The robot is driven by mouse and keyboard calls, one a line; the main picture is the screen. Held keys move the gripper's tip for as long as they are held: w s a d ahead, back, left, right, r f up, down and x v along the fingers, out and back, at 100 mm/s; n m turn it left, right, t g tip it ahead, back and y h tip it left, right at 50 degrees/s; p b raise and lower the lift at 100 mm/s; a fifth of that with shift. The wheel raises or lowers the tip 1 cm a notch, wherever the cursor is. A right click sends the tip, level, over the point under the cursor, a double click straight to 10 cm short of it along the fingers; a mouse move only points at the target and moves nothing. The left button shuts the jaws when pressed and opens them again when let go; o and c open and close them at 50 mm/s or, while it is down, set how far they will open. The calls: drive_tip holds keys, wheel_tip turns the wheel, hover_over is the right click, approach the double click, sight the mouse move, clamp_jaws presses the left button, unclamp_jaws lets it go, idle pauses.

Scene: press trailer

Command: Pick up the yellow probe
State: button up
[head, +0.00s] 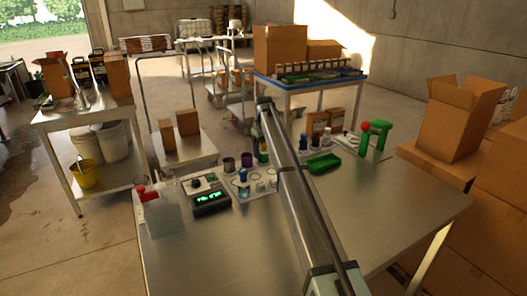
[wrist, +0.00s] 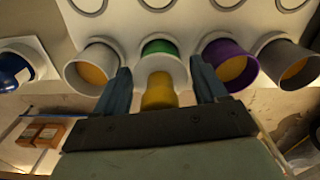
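In the wrist view, a yellow, rounded piece (wrist: 158,92), which looks like the yellow probe, stands between the two fingers of my gripper (wrist: 160,66). It sits at the mouth of a white cup with a green inside (wrist: 160,48). The fingers are apart, with a gap on each side of the yellow piece, so my gripper is open and holds nothing. Whether the yellow piece stands in the cup or in front of it I cannot tell. In the head view my arm hides most of this spot, and I cannot make out the gripper.
Close beside the fingers are a grey cup (wrist: 90,70), a purple cup (wrist: 232,66) and another grey cup (wrist: 288,64).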

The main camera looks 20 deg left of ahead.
drive_tip(key=c, duration=0.9)
drive_tip(key=shift+r, duration=0.1)
drive_tip(key=shift+r, duration=0.55)
wheel_tip(320, 180, up, 7)
drive_tip(key=shift+w+f, duration=0.1)
drive_tip(key=s+d, duration=0.2)
drive_tip(key=d, duration=0.6)
drive_tip(key=s+d+f, duration=0.1)
drive_tip(key=s+d, duration=0.2)
drive_tip(key=d, duration=0.6)
drive_tip(key=shift+s+d+f, duration=0.15)
drive_tip(key=shift+s+d, duration=0.15)
drive_tip(key=shift+s, duration=0.05)
